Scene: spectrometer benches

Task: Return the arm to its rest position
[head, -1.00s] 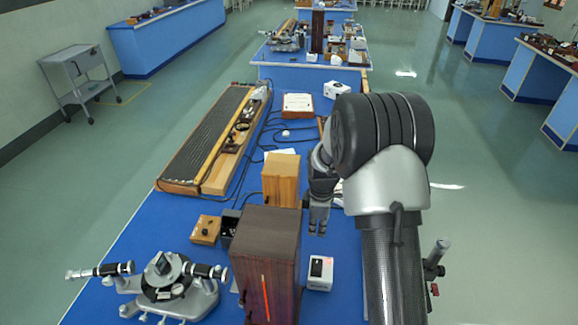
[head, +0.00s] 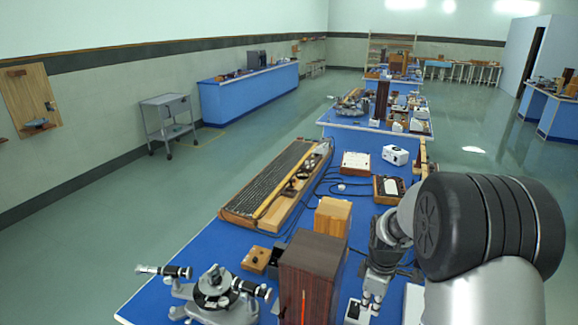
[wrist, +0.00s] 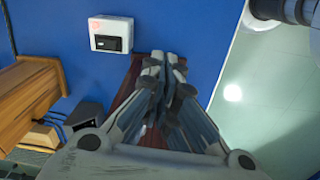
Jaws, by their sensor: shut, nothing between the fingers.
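My gripper (head: 371,304) hangs at the end of my arm over the bench, to the right of a tall dark wooden box (head: 312,265). In the wrist view, its fingers (wrist: 166,62) are together with nothing between them. A small white box with a black face (wrist: 111,35) lies ahead of the fingertips in the wrist view, apart from them in the picture. The dark wood (wrist: 126,92) shows behind the fingers in the wrist view.
A metal spectrometer (head: 214,294) stands at the front left of the blue bench (head: 196,248). A lighter wooden box (head: 333,216), a long wire board (head: 272,182) and cables are further back. Open floor (head: 120,225) lies left of the bench.

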